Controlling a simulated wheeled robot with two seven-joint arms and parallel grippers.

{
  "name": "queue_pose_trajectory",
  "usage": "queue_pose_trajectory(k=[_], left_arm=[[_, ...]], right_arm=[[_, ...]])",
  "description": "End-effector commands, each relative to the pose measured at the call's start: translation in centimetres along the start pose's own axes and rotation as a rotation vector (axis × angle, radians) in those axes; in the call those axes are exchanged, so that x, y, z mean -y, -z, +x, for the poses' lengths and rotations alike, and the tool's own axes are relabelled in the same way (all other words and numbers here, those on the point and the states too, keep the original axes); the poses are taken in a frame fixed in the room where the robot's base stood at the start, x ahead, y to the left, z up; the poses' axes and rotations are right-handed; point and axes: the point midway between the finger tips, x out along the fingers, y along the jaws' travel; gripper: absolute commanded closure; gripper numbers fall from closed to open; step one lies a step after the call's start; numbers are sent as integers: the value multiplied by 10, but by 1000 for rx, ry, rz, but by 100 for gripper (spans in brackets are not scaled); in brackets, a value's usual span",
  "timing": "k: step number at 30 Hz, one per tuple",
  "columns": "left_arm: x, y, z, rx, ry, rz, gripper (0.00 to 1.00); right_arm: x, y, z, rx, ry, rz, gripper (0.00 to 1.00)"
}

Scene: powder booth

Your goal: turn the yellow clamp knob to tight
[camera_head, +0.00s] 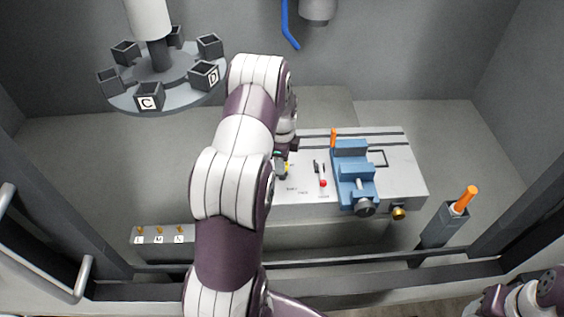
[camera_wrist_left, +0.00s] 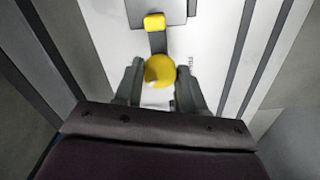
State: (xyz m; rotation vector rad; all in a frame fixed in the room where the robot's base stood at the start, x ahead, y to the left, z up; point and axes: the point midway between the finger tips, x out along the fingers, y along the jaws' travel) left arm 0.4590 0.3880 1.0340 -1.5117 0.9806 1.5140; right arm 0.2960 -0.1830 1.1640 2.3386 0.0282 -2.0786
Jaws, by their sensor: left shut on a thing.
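The yellow clamp knob (camera_wrist_left: 160,70) is round and sits between the two dark fingers of my left gripper (camera_wrist_left: 160,92) in the left wrist view. The fingers are shut on it. A dark bar runs from the knob to a smaller yellow block (camera_wrist_left: 154,22) on a grey plate. In the head view my left gripper (camera_head: 282,165) is at the left end of the white bench plate (camera_head: 400,165), and my arm hides most of the knob. My right gripper is not in view; only part of my right arm shows at the lower right corner.
A blue vise (camera_head: 352,170) stands right of my left gripper, with a red-tipped lever (camera_head: 323,183) between. A brass knob (camera_head: 398,212) is at the plate's front. An orange-handled tool (camera_head: 464,200) stands at right. A carousel (camera_head: 180,97) with dark cups is at the back left.

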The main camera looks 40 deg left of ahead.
Motion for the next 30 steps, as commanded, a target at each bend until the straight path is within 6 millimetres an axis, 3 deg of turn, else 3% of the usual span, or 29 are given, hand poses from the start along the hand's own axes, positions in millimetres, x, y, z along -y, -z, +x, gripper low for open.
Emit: queue_pose_trajectory(k=[12,29,30], left_arm=[[2,0,-2,1,6,173,91],[3,0,-2,2,7,198,91],[3,0,-2,2,7,198,47]], right_arm=[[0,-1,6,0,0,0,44],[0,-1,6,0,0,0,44],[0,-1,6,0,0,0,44]])
